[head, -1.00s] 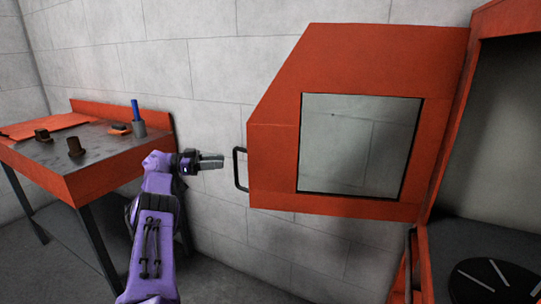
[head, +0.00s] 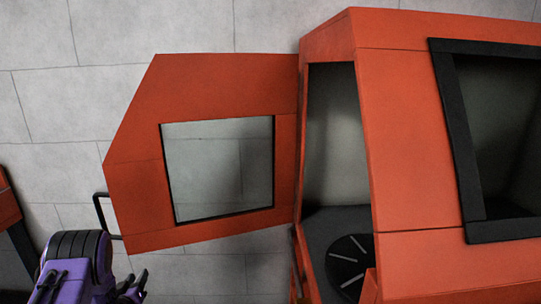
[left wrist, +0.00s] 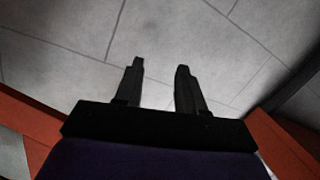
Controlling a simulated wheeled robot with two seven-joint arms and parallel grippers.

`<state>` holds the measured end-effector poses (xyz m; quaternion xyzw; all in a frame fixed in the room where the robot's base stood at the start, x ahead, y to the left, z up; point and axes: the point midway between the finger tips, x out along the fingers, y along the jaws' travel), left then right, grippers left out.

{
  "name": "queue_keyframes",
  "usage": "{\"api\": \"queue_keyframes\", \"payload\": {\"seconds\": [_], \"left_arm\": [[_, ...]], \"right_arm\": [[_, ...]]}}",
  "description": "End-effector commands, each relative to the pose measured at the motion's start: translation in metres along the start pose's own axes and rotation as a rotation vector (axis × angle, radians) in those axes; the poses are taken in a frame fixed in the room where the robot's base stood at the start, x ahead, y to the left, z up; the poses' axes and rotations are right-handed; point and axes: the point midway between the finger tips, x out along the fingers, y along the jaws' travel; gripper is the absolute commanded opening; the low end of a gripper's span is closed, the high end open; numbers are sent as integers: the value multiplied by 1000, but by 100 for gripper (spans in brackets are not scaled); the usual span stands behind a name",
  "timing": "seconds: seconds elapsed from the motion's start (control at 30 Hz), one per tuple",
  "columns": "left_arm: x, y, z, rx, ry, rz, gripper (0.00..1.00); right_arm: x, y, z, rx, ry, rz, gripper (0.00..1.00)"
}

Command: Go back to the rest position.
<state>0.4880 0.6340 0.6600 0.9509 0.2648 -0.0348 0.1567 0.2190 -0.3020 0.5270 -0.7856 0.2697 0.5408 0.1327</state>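My left gripper (head: 134,286) is at the lower left of the head view, below the open door's lower edge and apart from its handle. In the left wrist view its two dark fingers (left wrist: 160,85) stand apart with nothing between them. The orange machine door (head: 220,85) with a clear window stands swung open to the left, and its black handle (head: 100,215) is at the left edge. My right gripper is not in either view.
The orange machine housing (head: 415,150) fills the right side, with its opening uncovered. A dark round plate with light slots (head: 349,262) sits inside. An orange table edge (head: 8,205) shows at the far left.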

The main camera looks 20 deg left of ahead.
Motion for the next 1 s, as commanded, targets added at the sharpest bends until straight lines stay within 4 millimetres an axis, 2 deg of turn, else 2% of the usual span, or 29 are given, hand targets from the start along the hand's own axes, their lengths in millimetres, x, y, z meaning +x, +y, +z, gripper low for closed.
{"api": "queue_keyframes", "payload": {"seconds": [0.03,0.1,0.17,0.2,0.27,0.3,0.43,0.5,0.6,0.7,1.0], "left_arm": [[-19,15,28,-10,-84,-42,39],[-51,31,67,-16,-204,-105,39],[-83,44,96,-14,-306,-154,39],[-106,52,114,-6,-375,-183,39],[-143,63,137,9,-477,-223,39],[-170,69,150,24,-545,-249,39],[-260,84,178,94,-755,-314,39],[-306,88,183,139,-849,-337,39],[-356,94,183,205,-946,-334,39],[-379,106,185,258,-1002,-282,39],[-382,105,188,277,-1010,-270,39]], "right_arm": [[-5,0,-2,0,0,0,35],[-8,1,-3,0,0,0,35],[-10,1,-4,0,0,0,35],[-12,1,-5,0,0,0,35],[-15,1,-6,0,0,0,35],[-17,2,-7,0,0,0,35],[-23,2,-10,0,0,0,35],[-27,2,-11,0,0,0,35],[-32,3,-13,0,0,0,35],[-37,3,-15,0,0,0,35],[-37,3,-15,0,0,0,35]]}}
